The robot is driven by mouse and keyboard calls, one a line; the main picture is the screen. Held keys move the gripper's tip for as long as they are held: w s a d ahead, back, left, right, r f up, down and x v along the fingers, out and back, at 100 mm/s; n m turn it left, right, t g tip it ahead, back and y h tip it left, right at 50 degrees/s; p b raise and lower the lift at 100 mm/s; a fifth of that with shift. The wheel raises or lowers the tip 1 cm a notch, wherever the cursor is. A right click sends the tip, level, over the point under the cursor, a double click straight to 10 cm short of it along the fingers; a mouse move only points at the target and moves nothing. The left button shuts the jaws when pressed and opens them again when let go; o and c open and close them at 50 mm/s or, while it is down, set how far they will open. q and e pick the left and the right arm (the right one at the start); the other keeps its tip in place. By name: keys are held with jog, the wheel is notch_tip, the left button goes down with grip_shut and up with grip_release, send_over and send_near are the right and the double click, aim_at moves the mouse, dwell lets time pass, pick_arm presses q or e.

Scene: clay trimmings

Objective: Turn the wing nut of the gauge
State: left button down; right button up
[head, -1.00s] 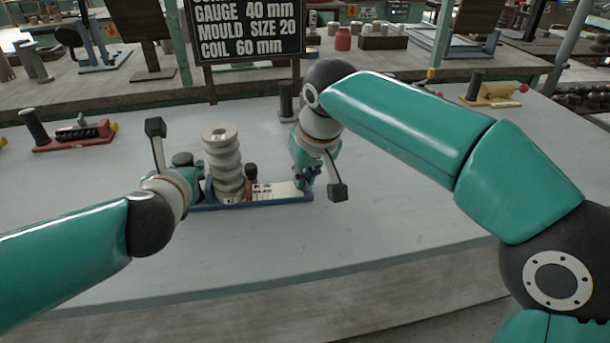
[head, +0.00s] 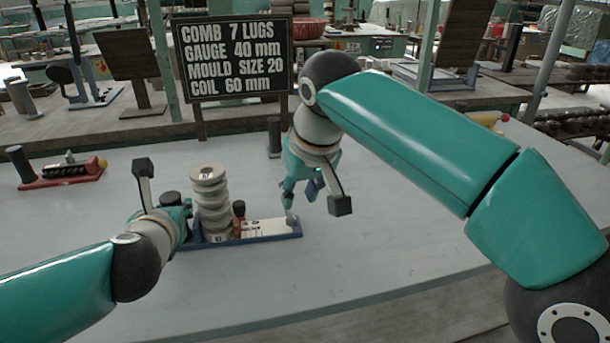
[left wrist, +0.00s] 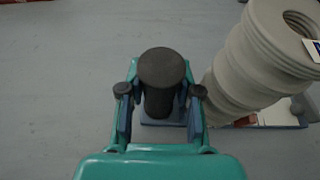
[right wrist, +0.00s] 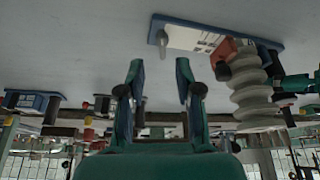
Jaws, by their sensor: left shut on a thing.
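The gauge is a blue base (head: 266,239) with a pale scale plate, lying on the grey table. A grey wing nut (head: 291,219) stands at its right end; it shows in the right wrist view (right wrist: 162,42) too. A ribbed pale clay stack (head: 212,205) and a small red-brown block with a dark knob (head: 238,219) stand on the base. My left gripper (left wrist: 160,98) is shut around the black upright handle (left wrist: 161,68) at the gauge's left end. My right gripper (right wrist: 159,75) is open and empty, just above and behind the wing nut, apparently not touching it.
A black sign (head: 238,58) stands behind the gauge. A red-based tool (head: 62,174) lies at the far left, and a yellow one (head: 487,120) at the back right, partly behind my right arm. The table in front of the gauge is clear.

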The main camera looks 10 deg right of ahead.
pick_arm(q)
jog(key=shift+r, duration=0.1)
pick_arm(e)
jog(key=v, duration=0.5)
jog(key=shift+d+r, duration=0.1)
pick_arm(q)
jog(key=c, duration=0.7)
grip_release()
